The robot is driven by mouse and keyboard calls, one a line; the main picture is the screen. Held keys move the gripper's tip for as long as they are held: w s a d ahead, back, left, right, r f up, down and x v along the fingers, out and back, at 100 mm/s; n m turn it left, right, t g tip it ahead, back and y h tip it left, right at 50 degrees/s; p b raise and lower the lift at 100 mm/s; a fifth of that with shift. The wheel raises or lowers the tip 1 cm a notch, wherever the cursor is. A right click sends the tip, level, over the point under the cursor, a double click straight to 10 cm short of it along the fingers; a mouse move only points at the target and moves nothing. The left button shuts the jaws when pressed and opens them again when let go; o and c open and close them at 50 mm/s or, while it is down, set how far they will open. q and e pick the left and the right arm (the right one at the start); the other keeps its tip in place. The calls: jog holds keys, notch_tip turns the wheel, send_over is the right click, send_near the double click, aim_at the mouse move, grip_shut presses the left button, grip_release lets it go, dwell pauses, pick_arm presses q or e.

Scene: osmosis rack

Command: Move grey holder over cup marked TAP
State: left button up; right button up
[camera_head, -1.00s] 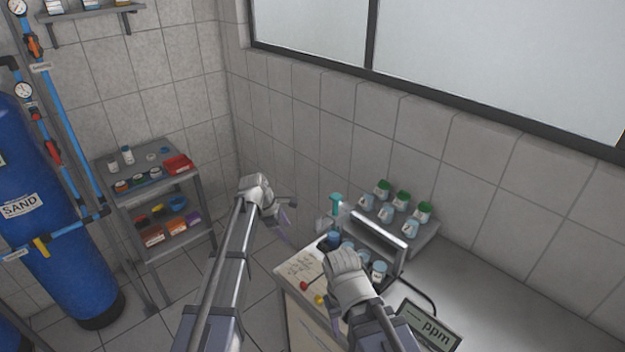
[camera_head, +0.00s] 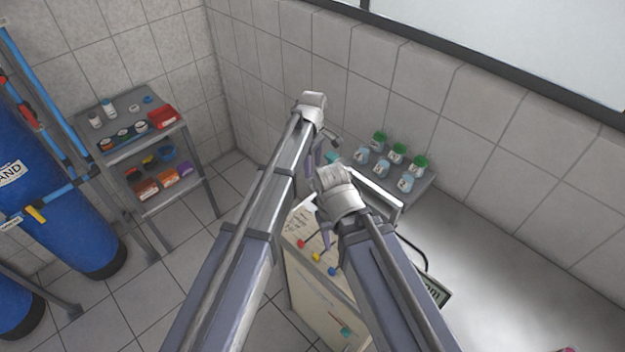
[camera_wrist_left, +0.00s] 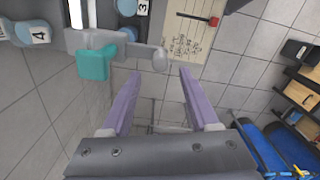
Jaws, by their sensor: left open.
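The grey holder (camera_wrist_left: 105,42) shows in the left wrist view with a teal part (camera_wrist_left: 93,64) on it and a grey bar ending in a rounded knob. My left gripper (camera_wrist_left: 160,73) is open, its purple fingers either side of and just short of that knob. In the head view my left gripper (camera_head: 316,157) is beside the teal part. Blue-lidded cups marked 4 (camera_wrist_left: 34,33) and 3 (camera_wrist_left: 128,8) show in the wrist view; I cannot make out a TAP label. My right gripper (camera_head: 326,240) is mostly hidden under its wrist.
Several green-lidded jars (camera_head: 397,153) stand on a raised shelf by the wall. A ppm display (camera_head: 437,292) is partly hidden behind my right arm. The counter's right side is mostly clear.

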aim_at(313, 176)
pick_arm(q)
notch_tip(313, 176, down, 7)
jog(key=b, duration=0.6)
jog(key=shift+r, duration=0.15)
grip_shut()
dwell(1.0)
